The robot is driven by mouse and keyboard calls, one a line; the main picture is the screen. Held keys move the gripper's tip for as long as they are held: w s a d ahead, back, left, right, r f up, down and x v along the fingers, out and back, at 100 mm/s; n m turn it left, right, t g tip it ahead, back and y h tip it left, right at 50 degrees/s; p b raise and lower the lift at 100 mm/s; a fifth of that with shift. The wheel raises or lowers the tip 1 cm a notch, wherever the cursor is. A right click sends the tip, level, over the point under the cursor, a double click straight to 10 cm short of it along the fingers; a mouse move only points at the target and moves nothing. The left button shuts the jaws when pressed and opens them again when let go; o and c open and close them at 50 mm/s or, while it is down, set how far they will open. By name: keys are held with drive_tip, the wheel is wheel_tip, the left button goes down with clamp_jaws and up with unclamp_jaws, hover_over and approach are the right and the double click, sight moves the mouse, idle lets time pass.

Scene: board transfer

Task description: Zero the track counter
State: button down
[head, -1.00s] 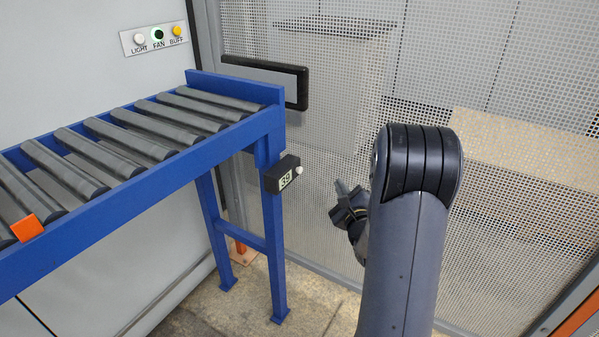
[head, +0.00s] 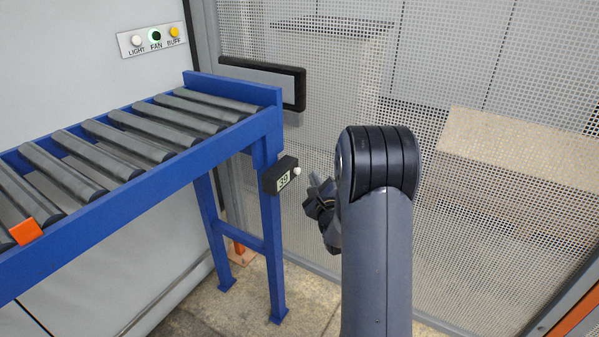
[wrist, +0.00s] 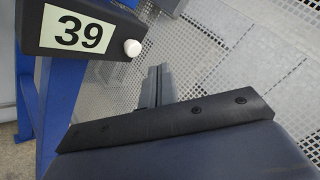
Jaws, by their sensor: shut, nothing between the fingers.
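The track counter (head: 280,176) is a small black box on the end of the blue roller track, and its display reads 39. A white round button (head: 297,171) sticks out of its right side. In the wrist view the counter (wrist: 78,32) is at the upper left, with the white button (wrist: 132,48) at its right end. My gripper (head: 313,181) is just right of the button, apart from it, and partly hidden behind my own arm. In the wrist view my gripper's fingers (wrist: 159,72) are together and empty, to the right of and below the button.
A wall panel (head: 152,40) has buttons marked light, fan and buff. Perforated mesh fencing (head: 480,230) closes off the back and right.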

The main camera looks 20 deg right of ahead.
drive_tip(key=shift+w+a, duration=0.5)
drive_tip(key=shift+w, duration=0.15)
drive_tip(key=shift+w+a, duration=0.1)
idle(1.6)
drive_tip(key=shift+w+a+b, duration=0.2)
drive_tip(key=shift+w+b, duration=0.05)
drive_tip(key=shift+b, duration=0.2)
drive_tip(key=shift+w+a, duration=0.25)
drive_tip(key=shift+w, duration=0.1)
idle(0.5)
idle(0.3)
drive_tip(key=shift+s+d+b, duration=0.5)
drive_tip(key=shift+s+b, duration=0.05)
drive_tip(key=shift+s, duration=0.15)
drive_tip(key=s+d, duration=0.1)
drive_tip(key=s, duration=0.1)
drive_tip(key=s+d, duration=0.2)
drive_tip(key=shift+b, duration=0.4)
